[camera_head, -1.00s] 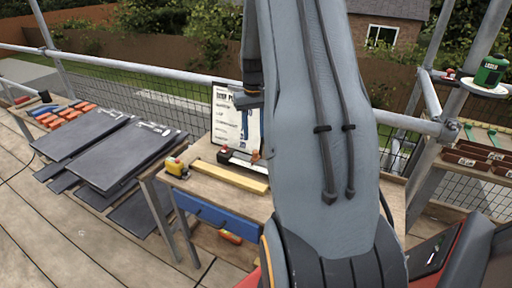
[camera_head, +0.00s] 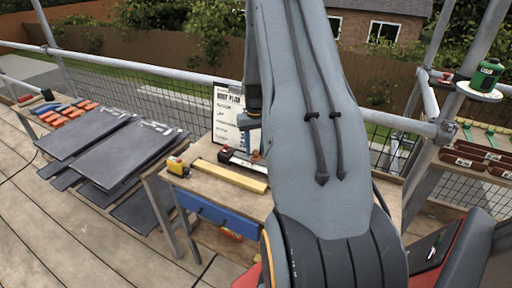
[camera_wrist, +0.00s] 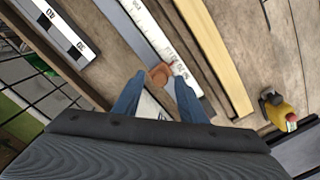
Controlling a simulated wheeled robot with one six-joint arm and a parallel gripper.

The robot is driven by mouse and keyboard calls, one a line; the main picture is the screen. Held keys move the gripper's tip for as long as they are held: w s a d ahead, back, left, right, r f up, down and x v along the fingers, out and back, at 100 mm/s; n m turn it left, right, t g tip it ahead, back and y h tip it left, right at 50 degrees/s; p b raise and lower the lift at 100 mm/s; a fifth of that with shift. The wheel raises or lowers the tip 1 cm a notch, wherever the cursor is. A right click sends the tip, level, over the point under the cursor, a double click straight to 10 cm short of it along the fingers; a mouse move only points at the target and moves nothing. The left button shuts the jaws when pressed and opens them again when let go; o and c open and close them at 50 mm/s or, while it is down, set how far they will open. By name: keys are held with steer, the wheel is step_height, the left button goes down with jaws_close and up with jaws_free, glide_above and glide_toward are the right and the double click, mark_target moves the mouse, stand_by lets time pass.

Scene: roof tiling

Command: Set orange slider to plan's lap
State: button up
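The orange slider (camera_wrist: 160,74) sits on a long white-marked rule (camera_wrist: 165,40) in the wrist view. My gripper (camera_wrist: 160,80) is open, with its two blue fingers on either side of the slider; gaps seem to show, and contact cannot be made out. In the head view the rule (camera_head: 238,161) lies on the workbench, and the slider (camera_head: 255,155) is a small orange spot beside my arm. The roof plan (camera_head: 227,108) stands upright behind it, headed "ROOF PLAN"; its lap figure is too small to read and partly hidden by my arm.
A yellow wooden batten (camera_head: 228,176) lies in front of the rule. A yellow tool (camera_head: 177,166) is at the bench's left corner. In the wrist view a black-and-white scale (camera_wrist: 55,28) lies upper left. Dark slates (camera_head: 125,152) are stacked left. A scaffold rail runs behind.

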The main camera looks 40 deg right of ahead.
mark_target(251, 157)
jaws_close()
steer(key=shift+w+a+b, duration=0.25)
steer(key=shift+w, duration=0.3)
steer(key=shift+w+a+b, duration=0.2)
steer(key=shift+w+b, duration=0.05)
steer(key=shift+w, duration=0.25)
steer(key=shift+s, duration=0.1)
steer(key=shift+o, duration=0.4)
jaws_free()
step_height(251, 157, up, 8)
steer(key=b, duration=0.2)
steer(key=shift+f, duration=0.1)
